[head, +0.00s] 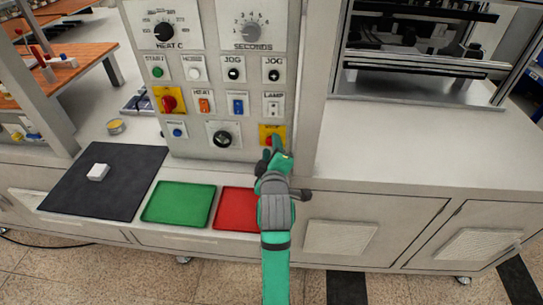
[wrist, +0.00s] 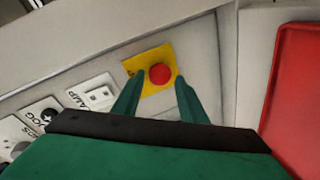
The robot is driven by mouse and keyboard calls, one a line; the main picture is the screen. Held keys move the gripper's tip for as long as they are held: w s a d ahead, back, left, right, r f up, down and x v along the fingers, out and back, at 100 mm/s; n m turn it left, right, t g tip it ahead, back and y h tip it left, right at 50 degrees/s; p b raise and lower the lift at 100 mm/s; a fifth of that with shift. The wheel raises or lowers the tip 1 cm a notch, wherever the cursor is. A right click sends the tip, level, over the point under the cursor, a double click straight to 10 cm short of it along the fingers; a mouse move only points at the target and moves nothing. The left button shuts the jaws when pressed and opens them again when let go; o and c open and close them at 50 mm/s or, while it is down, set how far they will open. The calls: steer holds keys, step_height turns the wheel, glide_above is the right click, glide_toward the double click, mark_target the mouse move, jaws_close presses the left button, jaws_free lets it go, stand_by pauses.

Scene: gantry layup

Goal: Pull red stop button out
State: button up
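A red stop button (wrist: 160,75) on a yellow plate (wrist: 135,84) shows in the wrist view between my two green fingers. In the head view that yellow plate (head: 265,131) is at the lower right of the control panel, and my fingers partly hide its button. My gripper (head: 272,150) is in front of it, open, with a visible gap between each finger and the button. I cannot tell how deep the fingertips reach or whether the button is in or out. Another red button (head: 169,102) on a yellow plate sits at the panel's left.
The panel (head: 200,150) carries knobs, switches and several small buttons. In front lie a green tray (head: 180,204), a red tray (head: 237,210) and a black mat (head: 75,190) with a white block (head: 98,172). The counter (head: 400,150) to the right is clear.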

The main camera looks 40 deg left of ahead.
steer(key=shift+w+a+f, duration=0.1)
steer(key=shift+w+a, duration=0.3)
steer(key=shift+w, duration=0.15)
